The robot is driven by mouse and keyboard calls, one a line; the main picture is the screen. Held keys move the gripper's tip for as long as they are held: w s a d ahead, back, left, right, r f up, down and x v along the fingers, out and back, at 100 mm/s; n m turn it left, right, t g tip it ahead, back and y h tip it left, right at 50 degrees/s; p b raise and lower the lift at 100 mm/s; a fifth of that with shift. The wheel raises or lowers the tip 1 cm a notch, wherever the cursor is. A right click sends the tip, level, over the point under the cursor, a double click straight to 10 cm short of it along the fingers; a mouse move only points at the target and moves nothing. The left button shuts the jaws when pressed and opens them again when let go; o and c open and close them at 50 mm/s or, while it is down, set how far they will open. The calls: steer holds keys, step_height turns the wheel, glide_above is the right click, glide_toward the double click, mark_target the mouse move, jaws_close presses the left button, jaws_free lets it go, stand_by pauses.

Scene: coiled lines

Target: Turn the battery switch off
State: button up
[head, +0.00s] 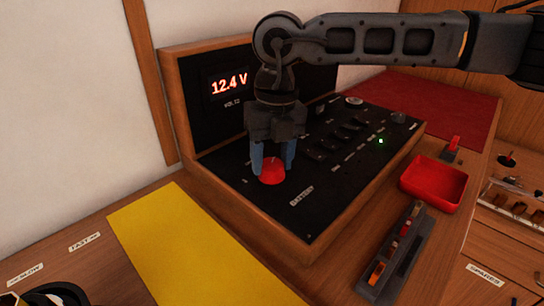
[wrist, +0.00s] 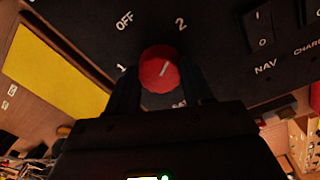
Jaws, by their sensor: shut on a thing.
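The battery switch is a round red knob (head: 271,172) on the black sloping panel, and it also shows in the wrist view (wrist: 158,69). My gripper (head: 273,165) reaches down from above with one finger on each side of the knob, shut on it; the fingers also flank it in the wrist view (wrist: 160,90). The white mark on the knob slants up and right, towards the "2" label (wrist: 181,25). The "OFF" label (wrist: 124,20) is up and left of the knob, and a "1" is at its left. The label below is partly hidden by my gripper.
A lit display (head: 229,84) reads 12.4 V behind the knob. Several rocker switches (head: 340,133) and a small green light (head: 380,141) are farther right on the panel. A red tray (head: 434,185) stands right of the console. A yellow mat (head: 180,245) lies in front.

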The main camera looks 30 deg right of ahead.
steer(key=shift+f+b, duration=0.1)
steer(key=shift+b, duration=0.2)
steer(key=shift+n+b, duration=0.8)
steer(key=shift+n, duration=0.3)
steer(key=n+b, duration=0.1)
steer(key=n, duration=0.1)
steer(key=shift+n+b, duration=0.35)
steer(key=shift+n, duration=0.05)
steer(key=n+b, duration=0.1)
steer(key=n, duration=0.2)
steer(key=shift+a+b, duration=0.1)
steer(key=shift+b, duration=0.25)
steer(key=shift+n+b, duration=0.5)
steer(key=shift+n, duration=1.4)
steer(key=o, duration=1)
steer(key=shift+o, duration=0.2)
